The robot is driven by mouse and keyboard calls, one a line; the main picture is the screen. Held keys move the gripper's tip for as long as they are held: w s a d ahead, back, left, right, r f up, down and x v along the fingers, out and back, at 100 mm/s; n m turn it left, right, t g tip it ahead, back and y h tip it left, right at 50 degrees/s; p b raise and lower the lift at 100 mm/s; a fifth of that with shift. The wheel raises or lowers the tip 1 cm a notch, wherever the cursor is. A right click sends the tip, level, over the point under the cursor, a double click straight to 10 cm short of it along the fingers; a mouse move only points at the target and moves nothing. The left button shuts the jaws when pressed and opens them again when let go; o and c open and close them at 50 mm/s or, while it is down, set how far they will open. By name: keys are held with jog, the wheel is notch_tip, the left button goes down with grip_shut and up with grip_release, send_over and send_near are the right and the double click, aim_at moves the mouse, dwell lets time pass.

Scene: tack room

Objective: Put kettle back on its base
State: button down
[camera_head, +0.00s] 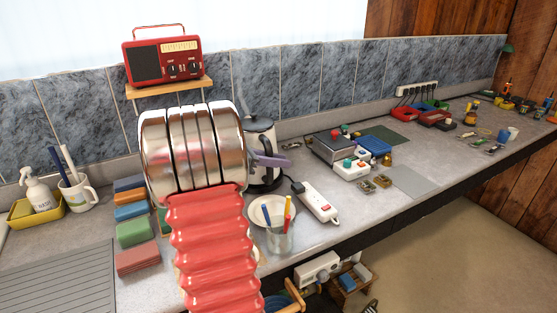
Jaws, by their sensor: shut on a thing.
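The kettle (260,128), silver above with black parts below and at its side, stands upright or nearly so on or just above the counter, right of my arm. My arm hides its left part. The exact grip is too small to make out. I cannot tell the kettle's base apart from the black lower part, nor whether the kettle touches the counter.
A white round dish (262,207), a glass with pens (280,240) and a white power strip (317,202) lie close in front of the kettle. Coloured blocks (135,232) are left of my arm. A red radio (162,57) stands on a shelf above. Boxes (340,145) stand right.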

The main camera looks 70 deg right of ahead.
jog(key=c, duration=1.9)
grip_release()
jog(key=v, duration=1.1)
